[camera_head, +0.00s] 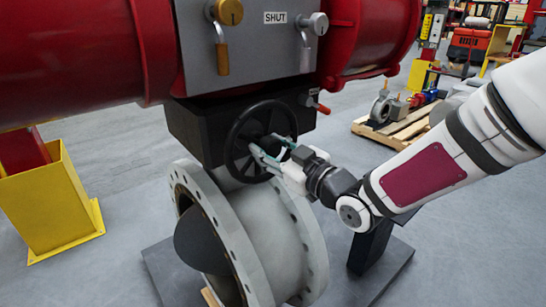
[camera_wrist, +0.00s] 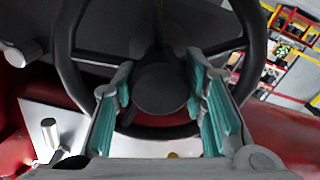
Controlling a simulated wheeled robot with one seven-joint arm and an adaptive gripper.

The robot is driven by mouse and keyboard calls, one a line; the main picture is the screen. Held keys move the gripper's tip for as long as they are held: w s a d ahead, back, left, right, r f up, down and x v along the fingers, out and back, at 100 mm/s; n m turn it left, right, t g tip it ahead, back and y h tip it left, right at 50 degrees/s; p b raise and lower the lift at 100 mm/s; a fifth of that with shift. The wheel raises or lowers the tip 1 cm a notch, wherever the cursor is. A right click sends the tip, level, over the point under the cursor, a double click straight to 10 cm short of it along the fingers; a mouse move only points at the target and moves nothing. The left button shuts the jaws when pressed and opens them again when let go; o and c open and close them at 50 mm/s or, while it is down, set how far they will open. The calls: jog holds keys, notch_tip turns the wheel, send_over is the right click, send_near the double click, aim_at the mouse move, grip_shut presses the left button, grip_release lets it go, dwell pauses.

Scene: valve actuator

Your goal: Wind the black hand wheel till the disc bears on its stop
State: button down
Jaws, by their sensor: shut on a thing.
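The black hand wheel (camera_head: 232,140) sits on the front of the black gearbox (camera_head: 190,130), under the red actuator. My gripper (camera_head: 265,147) reaches it from the right. In the wrist view my gripper (camera_wrist: 161,82) has a teal-padded finger on each side of the round hub of the wheel (camera_wrist: 162,88), and it is shut on the wheel. The exact contact is partly hidden. The dark disc (camera_head: 200,240) shows in the bore of the grey flanged valve body (camera_head: 268,225). It is turned at an angle, with an open gap beside it. Its stop cannot be made out.
A red-tipped screw (camera_head: 318,106) juts beside the wheel. A yellow stand (camera_head: 50,205) is at left. A pallet with parts (camera_head: 405,125) lies behind my arm.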

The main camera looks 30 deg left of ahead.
jog(key=n+b, duration=0.4)
jog(key=b, duration=0.1)
jog(key=shift+f, duration=0.2)
jog(key=n+b, duration=0.3)
jog(key=b, duration=0.3)
jog(key=shift+n, duration=0.3)
jog(key=n+b, duration=0.3)
jog(key=b, duration=0.2)
jog(key=shift+r+n+b, duration=0.15)
jog(key=shift+n+b, duration=0.95)
jog(key=shift+b, duration=0.05)
jog(key=c, duration=1)
grip_release()
jog(key=shift+o, duration=0.2)
